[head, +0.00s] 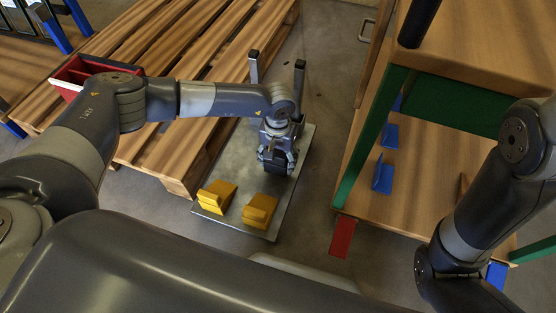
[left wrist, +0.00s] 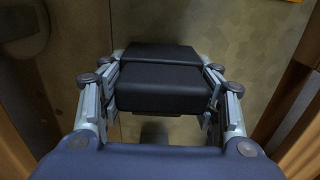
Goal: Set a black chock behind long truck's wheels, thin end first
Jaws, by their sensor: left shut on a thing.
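My left gripper (head: 276,155) is shut on a black chock (head: 273,167) above the grey metal plate. In the left wrist view the black chock (left wrist: 158,88) sits between the two fingers of my left gripper (left wrist: 163,92), with a groove or step across it. Which end is thin cannot be told. The grey plate (head: 268,226) lies low between pallet and shelf, with two dark upright posts (head: 299,80) at its far end. It may be a truck's deck, but no wheels show. My right gripper is out of the picture.
Two yellow chocks (head: 217,196) lie on the plate's near end. A wooden pallet (head: 150,150) stands left, with a red bin (head: 68,77) on it. A green-framed shelf (head: 358,160) with blue pieces (head: 383,176) stands right. A red patch (head: 342,237) lies on the floor.

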